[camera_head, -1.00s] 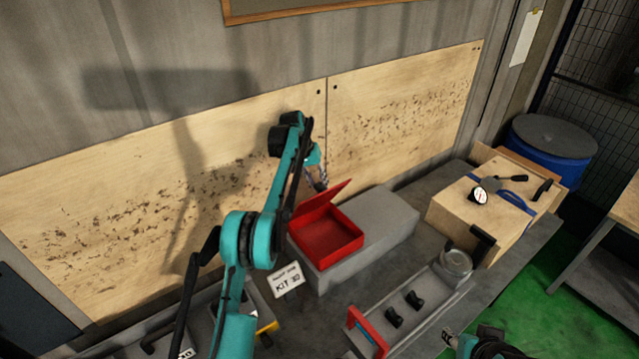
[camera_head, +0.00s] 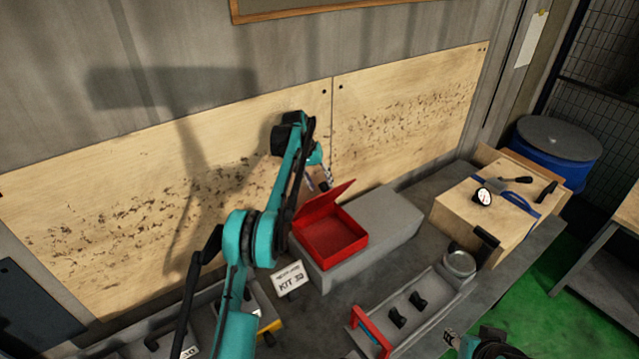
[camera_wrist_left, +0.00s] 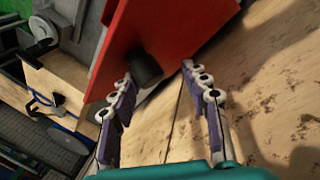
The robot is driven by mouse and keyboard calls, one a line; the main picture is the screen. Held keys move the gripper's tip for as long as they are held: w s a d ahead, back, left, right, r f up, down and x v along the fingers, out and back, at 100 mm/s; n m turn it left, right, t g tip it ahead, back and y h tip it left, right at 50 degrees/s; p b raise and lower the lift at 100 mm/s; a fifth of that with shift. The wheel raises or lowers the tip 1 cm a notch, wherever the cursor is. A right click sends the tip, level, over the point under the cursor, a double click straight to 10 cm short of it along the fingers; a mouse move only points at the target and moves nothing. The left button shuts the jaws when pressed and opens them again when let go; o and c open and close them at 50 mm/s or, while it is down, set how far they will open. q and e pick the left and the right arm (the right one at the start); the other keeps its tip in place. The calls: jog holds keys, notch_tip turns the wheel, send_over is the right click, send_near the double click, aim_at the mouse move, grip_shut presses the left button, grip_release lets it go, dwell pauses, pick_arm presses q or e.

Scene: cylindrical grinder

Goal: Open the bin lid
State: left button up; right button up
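The red bin (camera_head: 338,236) sits on a grey block with its lid (camera_head: 322,207) raised at a slant, so its inside shows and looks empty. My left gripper (camera_head: 319,183) is behind the lid's raised edge. In the left wrist view my left gripper (camera_wrist_left: 158,72) is open, with its purple-padded fingers apart. The lid (camera_wrist_left: 155,35) fills the top there, and its dark knob (camera_wrist_left: 145,68) lies at the fingertips, close to the left finger; I cannot tell whether they touch. My right gripper (camera_head: 450,338) is partly in view at the bottom, its fingers too small to judge.
The grey block (camera_head: 390,220) leaves bare room right of the bin. A "KIT" sign (camera_head: 290,279) stands in front. A tray with black parts (camera_head: 408,310) lies nearer. A wooden box (camera_head: 475,220) with tools stands right. The wood-panelled wall (camera_head: 130,215) is close behind the gripper.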

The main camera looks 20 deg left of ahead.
pick_arm(q)
jog(key=shift+d, duration=0.1)
jog(key=v, duration=0.7)
jog(key=shift+r, duration=0.25)
jog(key=shift+f, duration=0.1)
dwell(0.4)
